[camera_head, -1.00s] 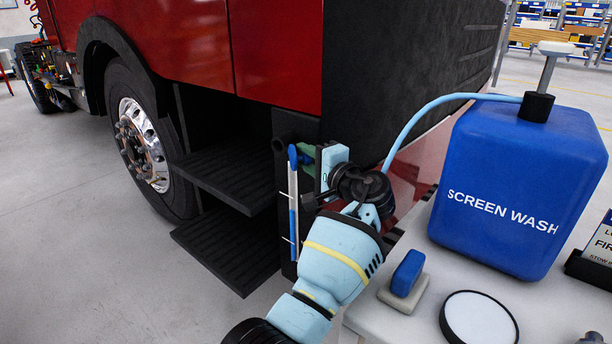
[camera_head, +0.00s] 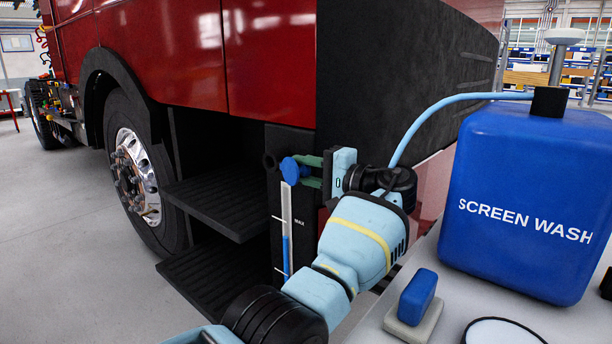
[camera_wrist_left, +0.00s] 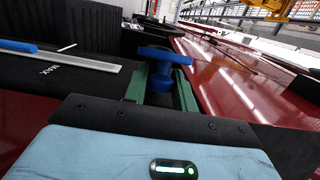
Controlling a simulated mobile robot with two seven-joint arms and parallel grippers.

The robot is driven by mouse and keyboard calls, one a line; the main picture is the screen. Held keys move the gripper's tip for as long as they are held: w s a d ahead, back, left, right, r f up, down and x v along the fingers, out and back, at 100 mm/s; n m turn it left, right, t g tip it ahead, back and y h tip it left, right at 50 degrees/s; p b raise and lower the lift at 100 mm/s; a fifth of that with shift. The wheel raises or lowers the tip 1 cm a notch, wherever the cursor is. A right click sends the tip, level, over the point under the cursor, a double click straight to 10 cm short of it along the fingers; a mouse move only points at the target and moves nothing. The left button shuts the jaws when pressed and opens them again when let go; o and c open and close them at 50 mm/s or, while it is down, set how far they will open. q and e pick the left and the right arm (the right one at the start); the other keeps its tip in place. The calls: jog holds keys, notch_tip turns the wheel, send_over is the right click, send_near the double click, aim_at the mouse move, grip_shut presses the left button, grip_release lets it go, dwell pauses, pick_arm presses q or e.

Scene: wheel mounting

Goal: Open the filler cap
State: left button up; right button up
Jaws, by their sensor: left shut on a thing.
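The blue filler cap (camera_head: 290,170) is at the top of the level gauge (camera_head: 286,230) on the truck's front corner. The cap's disc looks tilted. Whether the cap still touches the filler neck is hidden. My right gripper is not in view.
Black steps (camera_head: 220,205) are left of the gauge.

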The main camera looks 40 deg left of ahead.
pick_arm(q)
jog(key=shift+r, duration=0.1)
jog(key=o, duration=0.9)
jog(key=shift+o, duration=0.2)
